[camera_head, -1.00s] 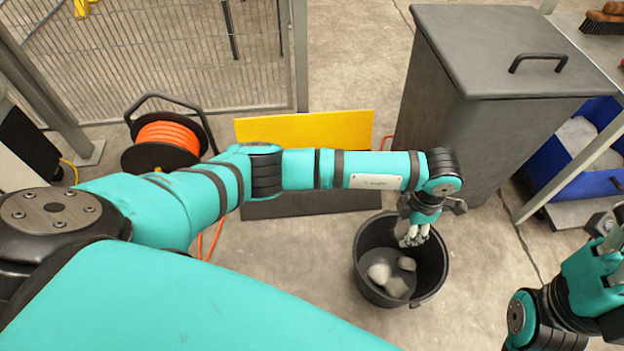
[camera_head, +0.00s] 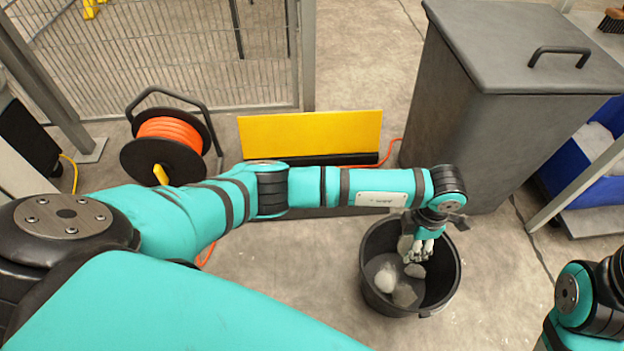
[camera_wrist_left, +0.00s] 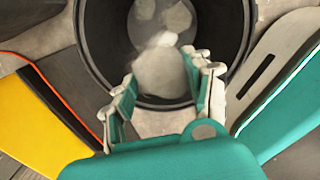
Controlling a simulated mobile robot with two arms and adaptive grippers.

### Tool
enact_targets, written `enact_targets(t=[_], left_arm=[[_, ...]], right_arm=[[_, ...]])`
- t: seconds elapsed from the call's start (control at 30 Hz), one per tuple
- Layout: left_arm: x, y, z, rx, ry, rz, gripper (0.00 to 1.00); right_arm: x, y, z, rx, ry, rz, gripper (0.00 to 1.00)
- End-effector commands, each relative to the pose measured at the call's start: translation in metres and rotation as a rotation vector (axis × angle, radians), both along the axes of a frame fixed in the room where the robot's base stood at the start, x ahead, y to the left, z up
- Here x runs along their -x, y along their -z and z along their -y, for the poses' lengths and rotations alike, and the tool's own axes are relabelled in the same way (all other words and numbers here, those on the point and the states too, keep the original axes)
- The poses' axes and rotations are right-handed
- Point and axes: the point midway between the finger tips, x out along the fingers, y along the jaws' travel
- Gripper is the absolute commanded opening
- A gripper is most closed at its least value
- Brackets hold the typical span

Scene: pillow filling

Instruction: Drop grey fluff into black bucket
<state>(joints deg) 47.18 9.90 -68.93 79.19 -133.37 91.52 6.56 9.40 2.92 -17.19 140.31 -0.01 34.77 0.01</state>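The black bucket (camera_head: 452,288) stands on the floor right of centre in the head view; its rim also shows in the left wrist view (camera_wrist_left: 92,62). Several pale grey fluff lumps (camera_head: 385,278) lie inside it. My left gripper (camera_head: 420,253) points down into the bucket mouth. In the left wrist view its fingers (camera_wrist_left: 160,88) are spread apart. A blurred fluff lump (camera_wrist_left: 162,72) shows large just beyond the fingertips, nearer than the other lumps; whether it touches a finger I cannot tell. My right arm shows at the right edge, its gripper out of frame.
A tall grey lidded bin (camera_head: 465,130) stands behind the bucket. A yellow panel (camera_head: 310,133) and an orange cable reel (camera_head: 168,145) are behind my left arm. A blue crate (camera_head: 580,155) with pale stuff is at right. Floor in front of the bucket is clear.

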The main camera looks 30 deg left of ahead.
Motion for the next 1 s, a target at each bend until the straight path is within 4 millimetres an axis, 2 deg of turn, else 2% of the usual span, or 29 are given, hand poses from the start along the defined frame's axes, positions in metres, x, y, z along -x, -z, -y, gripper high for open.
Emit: enact_targets(t=[0.03, 0.13, 0.47, 0.57, 1.0], left_arm=[[0.0, 0.0, 0.0, 0.0, 0.0, 0.0, 0.6], [0.0, 0.0, 0.0, 0.0, 0.0, 0.0, 0.73], [0.0, -0.004, 0.0, 0.0, 0.0, 0.001, 0.73], [-0.001, -0.015, 0.0, 0.001, 0.0, 0.002, 0.73], [-0.001, -0.101, 0.0, 0.0, 0.001, 0.003, 0.73]], right_arm=[[0.0, 0.0, 0.0, 0.0, 0.0, 0.0, 0.46], [0.0, 0.0, 0.0, 0.0, 0.0, 0.0, 0.46], [0.0, 0.001, 0.0, 0.0, 0.0, -0.003, 0.46], [0.0, 0.0, 0.0, 0.0, 0.0, -0.003, 0.46], [0.0, 0.0, 0.0, 0.0, 0.0, -0.001, 0.46]])
